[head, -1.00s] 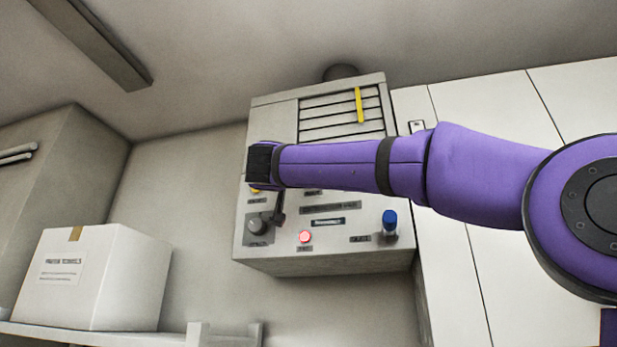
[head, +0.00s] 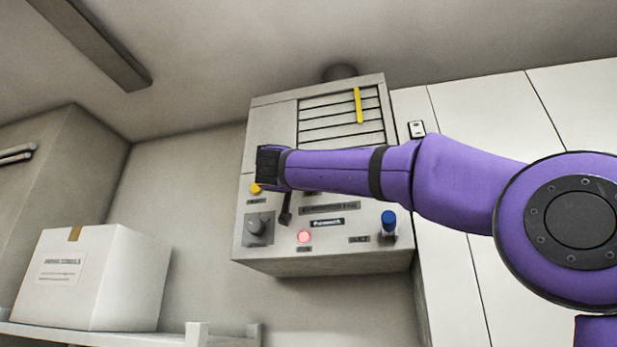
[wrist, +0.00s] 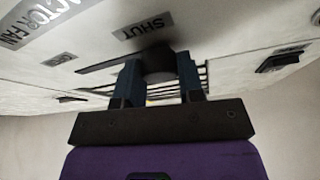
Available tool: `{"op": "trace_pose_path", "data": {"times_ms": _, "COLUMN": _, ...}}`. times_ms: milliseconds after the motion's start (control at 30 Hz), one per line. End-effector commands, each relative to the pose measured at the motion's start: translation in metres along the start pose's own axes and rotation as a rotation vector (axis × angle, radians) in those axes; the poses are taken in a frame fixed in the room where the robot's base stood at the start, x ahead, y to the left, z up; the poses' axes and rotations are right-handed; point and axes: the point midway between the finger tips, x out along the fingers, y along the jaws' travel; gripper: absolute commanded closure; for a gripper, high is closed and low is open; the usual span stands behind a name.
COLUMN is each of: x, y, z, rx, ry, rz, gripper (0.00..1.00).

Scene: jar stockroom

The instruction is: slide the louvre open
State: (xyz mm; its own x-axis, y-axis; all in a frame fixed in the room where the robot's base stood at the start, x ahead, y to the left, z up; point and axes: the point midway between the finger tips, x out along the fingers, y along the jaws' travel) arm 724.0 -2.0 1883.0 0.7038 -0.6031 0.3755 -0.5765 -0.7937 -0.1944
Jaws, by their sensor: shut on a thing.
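The louvre (head: 325,115) is a panel of pale horizontal slats with dark gaps, high on a grey wall cabinet. A yellow upright bar (head: 358,105) crosses its upper slats right of centre. My gripper (wrist: 158,68) is shut on a dark round knob (wrist: 159,58), with one blue-grey finger on each side. A dark slot or strip (wrist: 105,66) runs left from the knob. A label reading SHUT (wrist: 143,26) is close by it. In the head view my gripper's black end (head: 269,166) is over the cabinet front, left below the slats; its fingers and the knob are hidden there.
A white box (head: 95,275) stands on a shelf at left. White panels (head: 480,120) fill the right.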

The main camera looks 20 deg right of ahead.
Motion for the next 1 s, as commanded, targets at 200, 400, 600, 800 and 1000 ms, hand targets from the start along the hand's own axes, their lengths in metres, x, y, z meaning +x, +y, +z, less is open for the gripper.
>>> {"op": "trace_pose_path", "data": {"times_ms": 200, "x": 0.002, "y": 0.025, "z": -0.006, "rx": -0.002, "ry": 0.003, "rz": 0.004, "gripper": 1.00}}
{"op": "trace_pose_path", "data": {"times_ms": 400, "x": 0.005, "y": 0.069, "z": -0.014, "rx": -0.001, "ry": 0.002, "rz": 0.004, "gripper": 1.00}}
{"op": "trace_pose_path", "data": {"times_ms": 600, "x": 0.007, "y": 0.098, "z": -0.018, "rx": -0.001, "ry": 0.001, "rz": 0.003, "gripper": 1.00}}
{"op": "trace_pose_path", "data": {"times_ms": 800, "x": 0.008, "y": 0.103, "z": -0.018, "rx": 0.000, "ry": 0.000, "rz": 0.003, "gripper": 1.00}}
{"op": "trace_pose_path", "data": {"times_ms": 1000, "x": 0.008, "y": 0.104, "z": -0.018, "rx": 0.000, "ry": -0.001, "rz": 0.005, "gripper": 0.63}}
